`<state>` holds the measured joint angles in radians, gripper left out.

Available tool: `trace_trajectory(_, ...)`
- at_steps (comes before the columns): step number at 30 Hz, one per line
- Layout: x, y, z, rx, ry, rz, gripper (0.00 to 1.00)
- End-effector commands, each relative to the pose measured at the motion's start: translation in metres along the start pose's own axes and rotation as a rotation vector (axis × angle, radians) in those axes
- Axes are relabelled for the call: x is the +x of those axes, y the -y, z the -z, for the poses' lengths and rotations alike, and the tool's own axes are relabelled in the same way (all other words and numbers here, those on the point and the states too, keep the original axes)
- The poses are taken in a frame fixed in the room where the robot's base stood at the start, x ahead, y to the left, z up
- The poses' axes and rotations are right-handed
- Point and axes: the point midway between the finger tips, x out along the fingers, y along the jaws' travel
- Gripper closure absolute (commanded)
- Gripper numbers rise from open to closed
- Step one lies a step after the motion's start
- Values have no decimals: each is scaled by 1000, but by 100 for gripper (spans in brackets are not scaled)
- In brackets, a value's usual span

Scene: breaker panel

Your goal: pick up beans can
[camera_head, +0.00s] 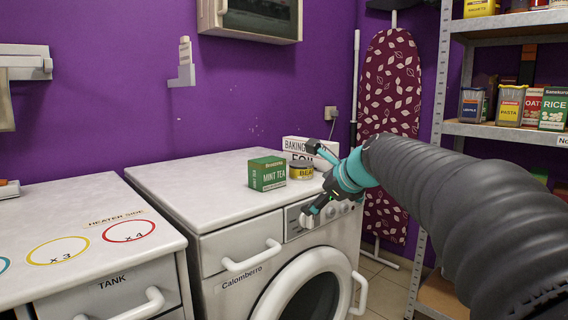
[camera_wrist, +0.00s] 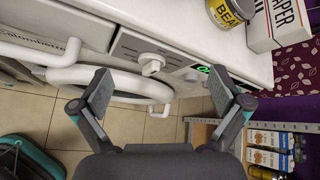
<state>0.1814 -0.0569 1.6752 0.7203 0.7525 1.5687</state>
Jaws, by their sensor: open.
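The beans can (camera_head: 301,170) is a short can with a yellow label, standing on the white washing machine top between a green mint tea box (camera_head: 267,173) and a white baking paper box (camera_head: 311,149). The can also shows at the top of the wrist view (camera_wrist: 230,12), partly cut off by the frame edge. My gripper (camera_head: 310,184) is in front of the can, over the machine's front edge. In the wrist view my gripper (camera_wrist: 163,88) is open with nothing between its fingers, facing the machine's control panel and knob.
The washing machine (camera_head: 180,172) has a bare top to the left of the tea box. A cabinet (camera_head: 85,190) with coloured circles stands at left. A metal shelf (camera_head: 500,130) with food boxes and an ironing board (camera_head: 390,85) are at right.

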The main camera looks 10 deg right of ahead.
Motion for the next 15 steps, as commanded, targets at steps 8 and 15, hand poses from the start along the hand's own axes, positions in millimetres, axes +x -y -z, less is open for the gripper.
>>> trace_trajectory(8, 28, 100, -22, 565, 141, 74, 1)
trace_trajectory(15, 47, 118, -26, 680, 175, 78, 1)
